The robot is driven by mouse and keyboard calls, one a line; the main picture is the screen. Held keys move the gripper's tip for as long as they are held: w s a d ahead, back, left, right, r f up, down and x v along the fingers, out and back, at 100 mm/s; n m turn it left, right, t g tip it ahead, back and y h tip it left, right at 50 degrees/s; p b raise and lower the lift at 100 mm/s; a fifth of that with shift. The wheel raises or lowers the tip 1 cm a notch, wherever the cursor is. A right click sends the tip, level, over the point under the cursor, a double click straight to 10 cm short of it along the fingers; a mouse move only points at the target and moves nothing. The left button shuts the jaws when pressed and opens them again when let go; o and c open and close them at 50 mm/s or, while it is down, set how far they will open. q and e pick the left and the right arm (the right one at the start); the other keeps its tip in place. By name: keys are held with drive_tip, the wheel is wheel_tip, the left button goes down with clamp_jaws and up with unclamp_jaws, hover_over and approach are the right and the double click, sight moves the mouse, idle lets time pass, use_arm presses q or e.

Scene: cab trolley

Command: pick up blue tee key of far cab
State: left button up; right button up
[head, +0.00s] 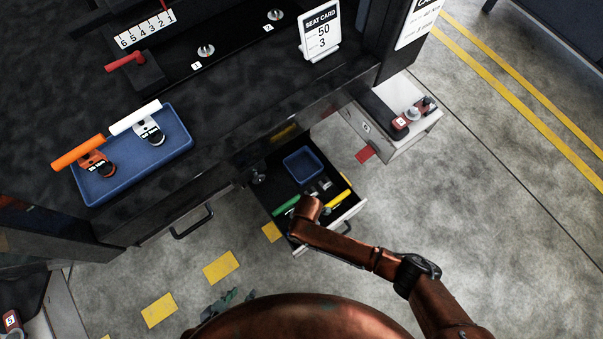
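I cannot make out a blue tee key in the head view. An orange tee key (80,152) and a white tee key (137,117) stand in a blue tray (93,194) on the dark counter. An open drawer (262,200) below the counter holds a green-handled piece (287,206) and a yellow-handled piece (338,199). My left gripper (232,297) seems to show as a small dark shape at the bottom, partly hidden by my body; its fingers are unclear. My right arm reaches over the drawer, and its wrist hides the gripper.
A small blue bin (303,165) sits inside the drawer. A red lever (125,61) is at upper left. A side shelf (432,118) holds small items. Grey floor at right is clear.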

drive_tip(key=shift+c, duration=0.7)
clamp_jaws()
